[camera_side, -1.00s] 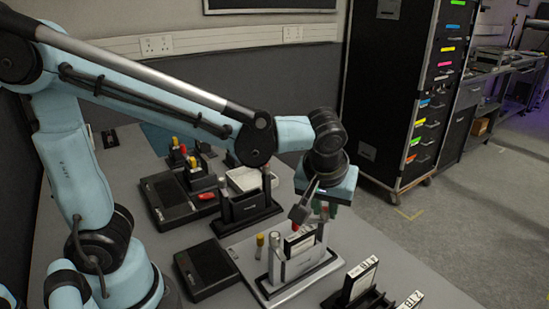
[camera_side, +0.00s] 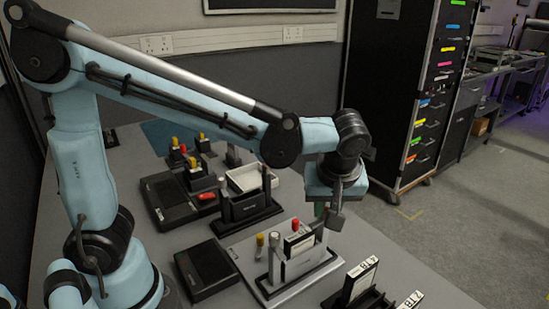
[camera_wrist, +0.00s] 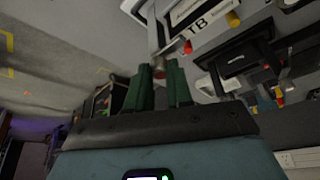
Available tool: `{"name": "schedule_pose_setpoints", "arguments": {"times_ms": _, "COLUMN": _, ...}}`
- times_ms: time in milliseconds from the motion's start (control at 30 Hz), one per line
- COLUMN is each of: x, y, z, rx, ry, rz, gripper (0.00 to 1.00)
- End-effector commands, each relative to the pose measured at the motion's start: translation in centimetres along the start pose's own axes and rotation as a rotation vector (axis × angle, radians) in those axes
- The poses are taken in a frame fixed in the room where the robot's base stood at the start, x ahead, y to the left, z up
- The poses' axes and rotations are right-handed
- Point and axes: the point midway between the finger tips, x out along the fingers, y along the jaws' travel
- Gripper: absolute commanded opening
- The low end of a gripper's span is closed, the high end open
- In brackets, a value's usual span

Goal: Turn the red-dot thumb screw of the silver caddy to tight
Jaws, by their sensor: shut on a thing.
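The silver caddy (camera_side: 301,267) stands upright on the grey table, with a labelled cartridge (camera_side: 298,243) in it. It also shows at the top of the wrist view (camera_wrist: 190,12). My gripper (camera_side: 321,210) is over the caddy's right end, pointing down. In the side view the fingers and a grey bracket hide this screw. The screw's exact turn cannot be read.
A red-capped post (camera_side: 295,225) and a yellow-capped post (camera_side: 260,241) stand close by on the caddy. A black caddy (camera_side: 245,208) is behind, a flat black box (camera_side: 205,268) is left, and a black rack with cartridges (camera_side: 362,284) is front right.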

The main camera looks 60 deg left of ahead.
Motion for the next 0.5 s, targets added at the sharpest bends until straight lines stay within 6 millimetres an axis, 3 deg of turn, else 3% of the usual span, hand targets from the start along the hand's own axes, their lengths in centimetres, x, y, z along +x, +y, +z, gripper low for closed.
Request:
{"name": "schedule_pose_setpoints", "arguments": {"times_ms": 167, "x": 0.0, "y": 0.03, "z": 0.06, "rx": 0.001, "ry": -0.002, "rz": 0.001, "gripper": 0.0}}
{"name": "schedule_pose_setpoints", "arguments": {"times_ms": 200, "x": 0.0, "y": 0.03, "z": 0.06, "rx": 0.001, "ry": -0.002, "rz": 0.002, "gripper": 0.25}}
{"name": "schedule_pose_setpoints", "arguments": {"times_ms": 300, "x": 0.0, "y": 0.03, "z": 0.05, "rx": 0.001, "ry": -0.002, "rz": 0.001, "gripper": 0.41}}
{"name": "schedule_pose_setpoints", "arguments": {"times_ms": 367, "x": 0.0, "y": 0.02, "z": 0.04, "rx": 0.001, "ry": -0.002, "rz": 0.001, "gripper": 0.47}}
{"name": "schedule_pose_setpoints", "arguments": {"times_ms": 500, "x": 0.0, "y": 0.01, "z": 0.03, "rx": 0.001, "ry": -0.001, "rz": 0.001, "gripper": 0.47}}
